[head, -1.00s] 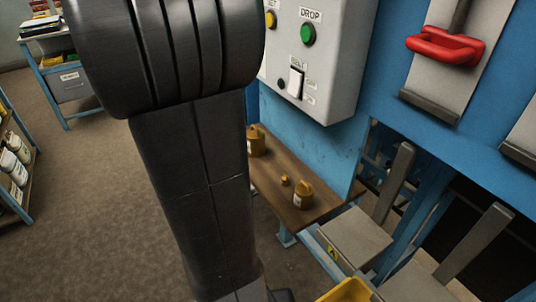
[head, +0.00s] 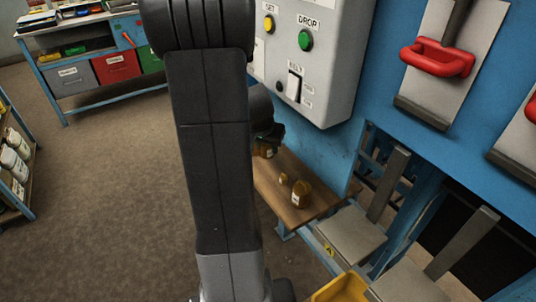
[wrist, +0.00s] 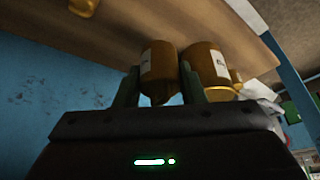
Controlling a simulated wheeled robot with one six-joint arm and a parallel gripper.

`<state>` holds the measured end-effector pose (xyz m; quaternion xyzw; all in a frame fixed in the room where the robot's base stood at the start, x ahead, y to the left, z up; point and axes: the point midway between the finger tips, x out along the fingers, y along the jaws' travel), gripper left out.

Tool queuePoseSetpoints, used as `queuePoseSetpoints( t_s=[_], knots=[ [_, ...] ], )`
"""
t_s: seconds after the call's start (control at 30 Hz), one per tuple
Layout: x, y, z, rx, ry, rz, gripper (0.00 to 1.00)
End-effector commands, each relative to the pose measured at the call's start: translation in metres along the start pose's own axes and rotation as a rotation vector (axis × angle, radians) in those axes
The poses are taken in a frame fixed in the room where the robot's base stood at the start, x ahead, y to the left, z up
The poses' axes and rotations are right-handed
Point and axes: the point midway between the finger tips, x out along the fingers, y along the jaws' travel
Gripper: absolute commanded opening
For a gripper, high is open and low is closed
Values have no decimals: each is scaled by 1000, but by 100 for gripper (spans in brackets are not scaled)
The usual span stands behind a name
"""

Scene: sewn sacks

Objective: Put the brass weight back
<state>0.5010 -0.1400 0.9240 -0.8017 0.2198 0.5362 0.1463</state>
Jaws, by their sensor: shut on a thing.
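My gripper (wrist: 158,88) is shut on a brass weight (wrist: 158,62) with a pale label, in the wrist view. One finger is on each side of it. A second labelled brass weight (wrist: 207,62) stands close beside the right finger. In the head view my gripper (head: 265,137) is at the far end of the wooden shelf (head: 315,208), partly hidden by my arm. Brass weights (head: 266,152) show just below it, and I cannot tell which is held. Whether the held weight touches the shelf is unclear.
A small brass weight (head: 284,179) and a larger one (head: 302,194) stand nearer on the shelf. A grey control box (head: 330,75) hangs on the blue panel above. Grey levers (head: 390,185) and a yellow bin (head: 343,290) are at the right.

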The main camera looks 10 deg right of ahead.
Motion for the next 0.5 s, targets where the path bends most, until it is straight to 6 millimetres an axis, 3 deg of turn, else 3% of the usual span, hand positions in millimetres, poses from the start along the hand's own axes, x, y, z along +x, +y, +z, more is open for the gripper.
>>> queuePoseSetpoints(
  t_s=[0.3, 0.5],
  knots=[
    [34, 0, 14, 0, -1, 0, 0],
    [39, 2, 12, 0, 2, -1, 0]
  ],
)
